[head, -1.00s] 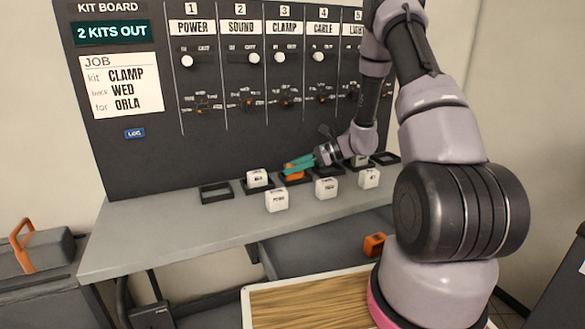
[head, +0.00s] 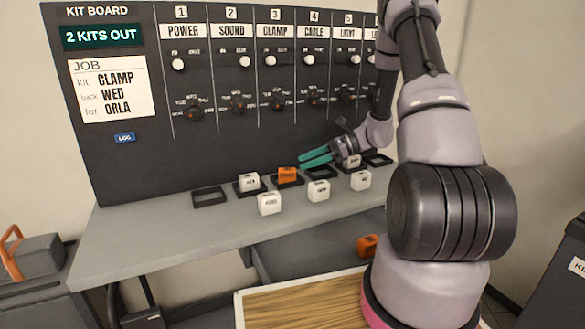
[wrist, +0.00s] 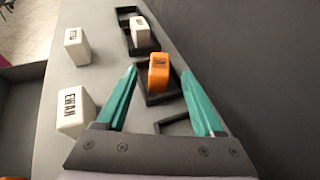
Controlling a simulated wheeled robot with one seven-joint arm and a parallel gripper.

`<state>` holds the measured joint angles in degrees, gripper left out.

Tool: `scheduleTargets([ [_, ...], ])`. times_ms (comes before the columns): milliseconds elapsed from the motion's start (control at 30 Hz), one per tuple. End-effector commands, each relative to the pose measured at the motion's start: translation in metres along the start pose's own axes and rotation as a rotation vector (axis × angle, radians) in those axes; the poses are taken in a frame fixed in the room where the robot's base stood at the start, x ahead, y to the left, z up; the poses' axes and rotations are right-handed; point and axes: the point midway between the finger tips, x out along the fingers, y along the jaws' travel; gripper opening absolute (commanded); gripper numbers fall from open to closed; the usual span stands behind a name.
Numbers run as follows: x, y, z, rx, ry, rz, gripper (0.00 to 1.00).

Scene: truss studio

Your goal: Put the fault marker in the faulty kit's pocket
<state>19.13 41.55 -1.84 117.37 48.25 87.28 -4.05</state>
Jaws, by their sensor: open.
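The orange marker block (head: 287,174) with a dark label sits in a black pocket (head: 296,183), below the CLAMP column (head: 275,31) of the board. The wrist view also shows the block (wrist: 159,72) upright in its pocket (wrist: 150,98). My gripper (head: 303,161), with teal fingers, is open and empty, a little above and right of the block in the head view. In the wrist view my gripper (wrist: 159,76) has its fingertips spread to either side of the block, apart from it.
White name blocks stand in neighbouring pockets; others stand loose in front, including one marked EWAN (wrist: 75,112). The leftmost pocket (head: 209,197) is empty. The kit board (head: 150,150) rises behind. Another orange object (head: 368,245) lies lower down. The shelf's left (head: 130,230) is clear.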

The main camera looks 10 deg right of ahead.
Motion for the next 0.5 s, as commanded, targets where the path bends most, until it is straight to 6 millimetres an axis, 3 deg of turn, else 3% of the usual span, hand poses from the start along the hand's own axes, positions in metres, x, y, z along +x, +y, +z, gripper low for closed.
scheduleTargets([
  [100,-0.021,-0.001,0.0,0.0,0.0,-0.003,0.69],
  [333,-0.039,0.002,0.005,-0.015,0.01,0.007,0.69],
  [500,-0.044,0.024,0.048,-0.161,0.103,0.066,0.69],
])
